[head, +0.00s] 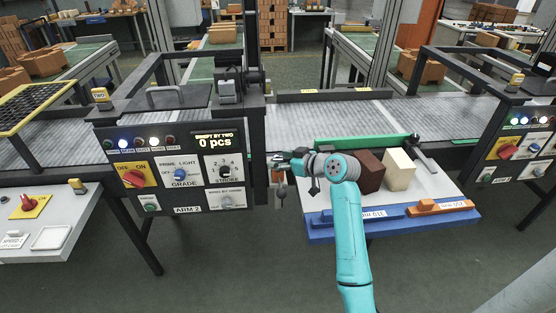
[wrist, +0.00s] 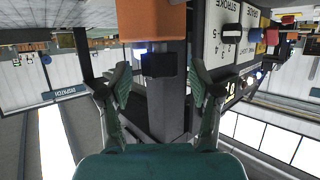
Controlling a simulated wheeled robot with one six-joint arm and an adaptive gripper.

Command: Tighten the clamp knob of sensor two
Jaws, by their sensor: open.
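My gripper (head: 277,160) is at the right side of the ARM 2 control panel (head: 180,170), over the gap before the white side table. In the wrist view my gripper (wrist: 160,82) is open, one finger on each side of a grey post (wrist: 168,105). A small black block (wrist: 158,65), with a blue-white light at its left, sits on the post between and beyond the fingertips. An orange block (wrist: 150,18) is just past it. I see no contact with the fingers. I cannot tell which part is the clamp knob, and no label marks sensor two.
The conveyor belt (head: 330,118) runs behind the panel. A brown block (head: 370,172) and a cream block (head: 398,170) stand on the white table (head: 435,185), close right of my arm. The panel's STROKE dial (wrist: 230,38) is near my fingers in the wrist view.

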